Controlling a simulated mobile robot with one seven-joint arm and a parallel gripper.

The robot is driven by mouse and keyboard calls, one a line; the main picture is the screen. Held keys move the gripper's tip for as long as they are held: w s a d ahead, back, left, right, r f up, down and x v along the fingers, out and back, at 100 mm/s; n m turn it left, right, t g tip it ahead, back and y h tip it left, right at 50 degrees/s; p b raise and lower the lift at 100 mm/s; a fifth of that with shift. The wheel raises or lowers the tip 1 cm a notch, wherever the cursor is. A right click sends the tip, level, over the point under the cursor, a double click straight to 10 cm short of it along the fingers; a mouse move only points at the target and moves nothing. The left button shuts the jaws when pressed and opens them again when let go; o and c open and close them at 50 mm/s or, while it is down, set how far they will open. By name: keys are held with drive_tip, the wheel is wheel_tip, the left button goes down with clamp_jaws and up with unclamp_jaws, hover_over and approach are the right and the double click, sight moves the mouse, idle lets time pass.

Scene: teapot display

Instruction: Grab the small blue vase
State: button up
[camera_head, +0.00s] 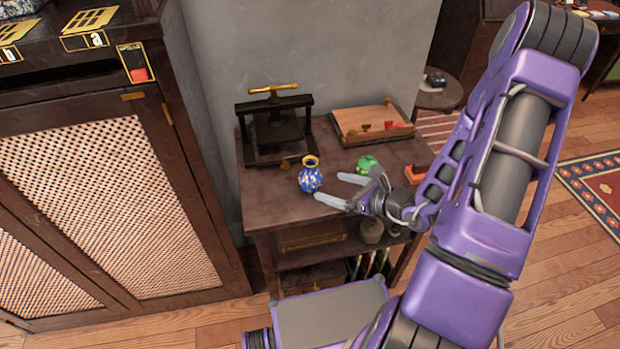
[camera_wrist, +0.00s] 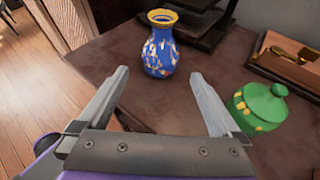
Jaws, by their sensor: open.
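The small blue vase (camera_head: 311,178) stands upright on the dark wooden table. It has a gold rim and pale patches on its body. In the wrist view the vase (camera_wrist: 159,46) is ahead of the fingers, a little beyond their tips and roughly between their lines. My gripper (camera_head: 328,188) is open and empty, coming in from the right of the vase in the head view. In the wrist view my gripper (camera_wrist: 160,82) shows both fingers spread apart, with bare tabletop between them. I see no contact with the vase.
A green lidded pot (camera_wrist: 262,105) stands close to the right finger; the head view shows it too (camera_head: 367,164). A dark press (camera_head: 276,130) stands behind the vase. A wooden tray (camera_head: 372,124) lies at the back right. A tall cabinet (camera_head: 100,180) is at left.

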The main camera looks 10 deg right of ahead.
sight(319, 180)
drive_tip(key=x, duration=0.8)
drive_tip(key=shift+w+a, duration=0.25)
drive_tip(key=shift+w, duration=0.1)
drive_tip(key=shift+r, duration=0.1)
drive_tip(key=c, duration=1.4)
drive_tip(key=shift+c, duration=0.2)
drive_tip(key=shift+r, duration=0.1)
